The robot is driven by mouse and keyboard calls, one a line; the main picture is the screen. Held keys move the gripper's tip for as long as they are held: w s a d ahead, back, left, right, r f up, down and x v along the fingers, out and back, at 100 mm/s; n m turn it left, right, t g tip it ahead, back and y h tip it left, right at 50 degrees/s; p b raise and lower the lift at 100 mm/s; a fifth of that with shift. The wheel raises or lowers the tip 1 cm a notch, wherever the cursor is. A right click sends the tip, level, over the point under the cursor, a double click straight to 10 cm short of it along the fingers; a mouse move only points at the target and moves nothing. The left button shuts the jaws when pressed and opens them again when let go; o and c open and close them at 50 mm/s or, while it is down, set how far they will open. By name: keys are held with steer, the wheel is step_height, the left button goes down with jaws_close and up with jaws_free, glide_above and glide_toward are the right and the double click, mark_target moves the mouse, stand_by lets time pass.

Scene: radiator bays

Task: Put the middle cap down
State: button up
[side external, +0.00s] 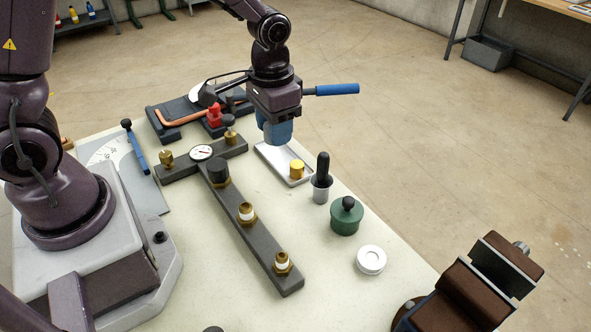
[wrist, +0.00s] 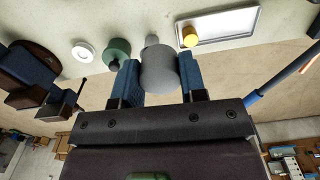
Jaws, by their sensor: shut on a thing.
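My gripper (side external: 278,132) is above the bench near the tray, its blue fingers shut on a grey cylindrical cap (wrist: 160,72), seen between the fingers in the wrist view. The side view hides the cap behind a finger. A dark bar carries three fittings in a row: the far one wears a dark cap (side external: 218,170), while the middle fitting (side external: 246,213) and the near fitting (side external: 282,264) show bare white tops. A shallow silver tray (side external: 270,154) lies below my gripper with a yellow cylinder (side external: 297,169) at its near end. The held cap is clear of the tray.
Right of the bar stand a black-handled tool in a silver cup (side external: 321,188), a green pot (side external: 346,216) and a white ring (side external: 371,260). A vise (side external: 470,285) is at the near right. Red and orange tools in a dark holder (side external: 190,122) lie behind.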

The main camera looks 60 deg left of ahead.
steer(key=s+a+f, duration=0.1)
steer(key=s+a, duration=0.2)
steer(key=a, duration=0.3)
steer(key=m, duration=0.5)
glide_above(285, 162)
steer(key=f, duration=1.1)
steer(key=shift+s+d+f, duration=0.1)
steer(key=shift+s+f, duration=0.25)
steer(key=shift+f, duration=0.05)
steer(key=shift+w+f, duration=0.2)
step_height(285, 162, down, 2)
steer(key=shift+w+f, duration=0.15)
steer(key=shift+f, duration=0.55)
